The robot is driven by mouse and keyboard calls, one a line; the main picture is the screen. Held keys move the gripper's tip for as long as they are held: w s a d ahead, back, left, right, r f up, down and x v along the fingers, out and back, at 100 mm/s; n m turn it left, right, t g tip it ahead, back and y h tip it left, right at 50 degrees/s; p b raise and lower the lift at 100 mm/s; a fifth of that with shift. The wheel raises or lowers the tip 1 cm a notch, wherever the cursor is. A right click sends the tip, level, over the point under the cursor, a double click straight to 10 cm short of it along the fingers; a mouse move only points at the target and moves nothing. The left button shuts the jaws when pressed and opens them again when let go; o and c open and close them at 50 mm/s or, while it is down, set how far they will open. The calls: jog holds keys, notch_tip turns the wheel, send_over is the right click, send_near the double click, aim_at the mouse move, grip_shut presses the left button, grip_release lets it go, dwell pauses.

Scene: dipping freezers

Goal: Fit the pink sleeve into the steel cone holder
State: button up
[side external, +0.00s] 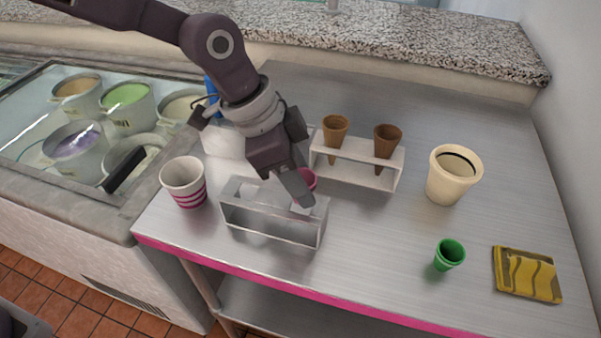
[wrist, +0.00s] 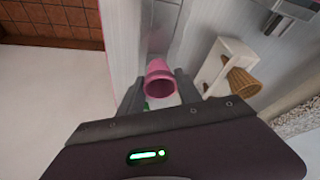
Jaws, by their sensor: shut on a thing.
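The pink sleeve (side external: 307,178) is between the fingers of my gripper (side external: 302,192), partly hidden by a finger in the side view. In the wrist view the sleeve (wrist: 160,80) sits between the two fingertips (wrist: 159,90), its open end facing the camera. My gripper is shut on it. The steel cone holder (side external: 270,234) stands on the counter, with holes in its top plate. The sleeve appears over or just behind the holder's right end; whether it touches the holder or lines up with a hole cannot be told.
A white rack (side external: 357,176) with two brown cones stands close behind on the right. A striped paper cup (side external: 184,183) is left of the steel holder. A cream tub (side external: 452,176), green cup (side external: 449,254) and yellow cloth (side external: 527,274) are at right.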

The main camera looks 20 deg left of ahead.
jog(key=shift+f, duration=1.15)
jog(key=o, duration=1.4)
jog(key=v, duration=0.6)
jog(key=shift+a+r, duration=0.1)
jog(key=shift+r, duration=0.05)
jog(key=shift+a+r, duration=0.1)
jog(key=shift+r, duration=0.25)
